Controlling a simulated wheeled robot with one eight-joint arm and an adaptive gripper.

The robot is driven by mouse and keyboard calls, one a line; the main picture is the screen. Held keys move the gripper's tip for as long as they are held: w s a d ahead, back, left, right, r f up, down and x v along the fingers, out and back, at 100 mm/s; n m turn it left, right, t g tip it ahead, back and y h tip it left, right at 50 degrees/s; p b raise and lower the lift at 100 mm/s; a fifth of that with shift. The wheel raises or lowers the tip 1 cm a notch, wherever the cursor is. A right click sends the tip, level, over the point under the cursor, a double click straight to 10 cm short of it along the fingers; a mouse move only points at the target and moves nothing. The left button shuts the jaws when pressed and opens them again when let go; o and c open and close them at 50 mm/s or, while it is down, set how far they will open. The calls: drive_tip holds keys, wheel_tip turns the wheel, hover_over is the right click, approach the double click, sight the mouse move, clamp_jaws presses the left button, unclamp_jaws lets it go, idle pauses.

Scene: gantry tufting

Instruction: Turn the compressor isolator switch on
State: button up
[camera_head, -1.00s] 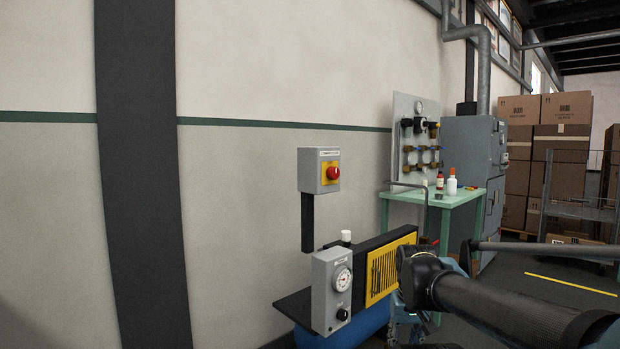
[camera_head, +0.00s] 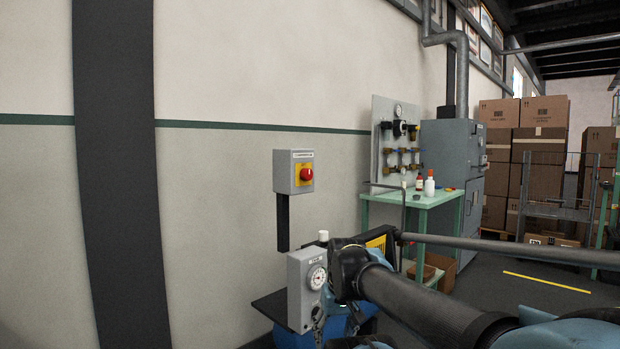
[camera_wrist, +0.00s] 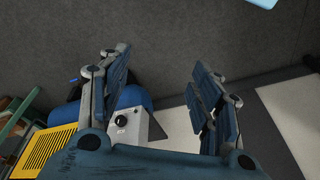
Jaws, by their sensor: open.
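The compressor isolator switch (camera_head: 306,174) is a red rotary knob on a yellow plate, on the front of a grey box (camera_head: 284,172) on the wall. It is left of centre in the head view; I do not make it out in the wrist view. Its exact knob position is too small to tell. My gripper (camera_wrist: 165,88) shows two blue-padded fingers spread wide in the wrist view, with nothing between them. In the head view my arm's end is low, below and right of the switch and apart from it.
A grey gauge box (camera_head: 298,302) stands below the switch, close to my arm; its black knob shows in the wrist view (camera_wrist: 121,121). A blue tank (camera_wrist: 132,97) and yellow grille (camera_wrist: 50,150) are nearby. A green table (camera_head: 425,200) with bottles stands to the right.

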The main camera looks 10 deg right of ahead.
drive_tip(key=w+a+r+n+t+y, duration=0.1)
drive_tip(key=w+a+r+y, duration=0.3)
drive_tip(key=w+r, duration=0.35)
drive_tip(key=n+t+y, duration=0.3)
drive_tip(key=t+y, duration=0.3)
drive_tip(key=t, duration=0.5)
approach(310, 174)
drive_tip(key=x, duration=0.9)
drive_tip(key=shift+w+a, duration=0.15)
drive_tip(key=shift+a, duration=0.1)
drive_tip(key=shift+c, duration=0.6)
drive_tip(key=c, duration=0.9)
